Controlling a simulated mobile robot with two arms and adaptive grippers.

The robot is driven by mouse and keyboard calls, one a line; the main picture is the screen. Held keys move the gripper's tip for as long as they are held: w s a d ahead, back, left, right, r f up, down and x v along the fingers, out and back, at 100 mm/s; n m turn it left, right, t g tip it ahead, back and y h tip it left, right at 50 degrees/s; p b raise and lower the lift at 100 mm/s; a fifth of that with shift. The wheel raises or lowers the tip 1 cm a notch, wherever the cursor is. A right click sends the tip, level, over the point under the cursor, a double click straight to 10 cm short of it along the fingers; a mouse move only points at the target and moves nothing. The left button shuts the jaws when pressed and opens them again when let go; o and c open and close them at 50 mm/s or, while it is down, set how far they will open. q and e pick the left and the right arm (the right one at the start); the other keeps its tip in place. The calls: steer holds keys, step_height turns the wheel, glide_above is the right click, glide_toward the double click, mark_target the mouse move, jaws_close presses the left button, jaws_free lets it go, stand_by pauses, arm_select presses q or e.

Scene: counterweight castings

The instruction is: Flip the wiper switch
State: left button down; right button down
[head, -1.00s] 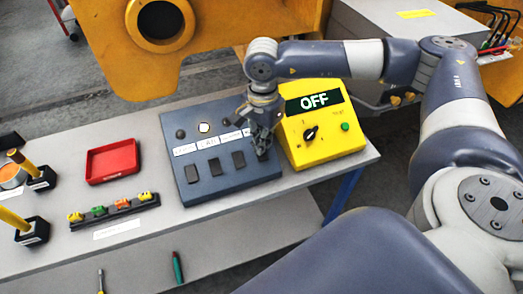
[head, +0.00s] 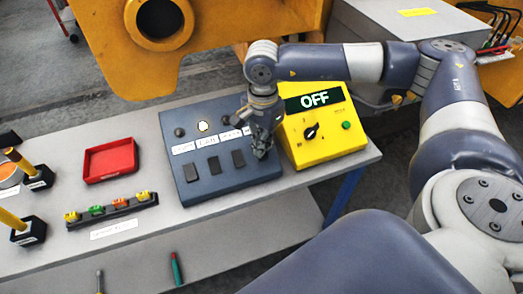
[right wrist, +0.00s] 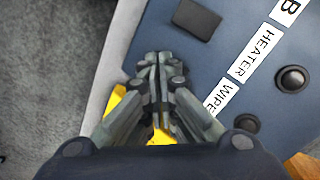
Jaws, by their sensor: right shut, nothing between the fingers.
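The blue-grey switch panel (head: 222,184) lies on the table with a row of dark rockers, a white label above each and a row of round lamps. In the right wrist view, the WIPER label (right wrist: 223,97) is partly covered by my right gripper, beside the HEATER label (right wrist: 253,54) and heater rocker (right wrist: 197,18). The wiper switch is hidden under my right gripper (head: 261,151), at the panel's right end. That gripper, also in the right wrist view (right wrist: 160,62), is shut and empty, pointing down at the panel. Contact and the switch's position cannot be told. My left gripper is not in view.
A yellow box (head: 330,151) with a knob and a display reading OFF stands close to the right of the panel. A red tray (head: 110,160) and a rack of coloured pieces (head: 112,209) sit to the left. A large yellow casting (head: 240,25) stands behind the table.

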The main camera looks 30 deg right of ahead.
steer(key=shift+f+b, duration=0.5)
steer(key=shift+f, duration=0.1)
steer(key=shift+r, duration=0.1)
steer(key=shift+r+p, duration=0.6)
steer(key=shift+r, duration=0.35)
step_height(320, 180, up, 5)
steer(key=shift+r+p, duration=0.1)
steer(key=shift+p, duration=1.1)
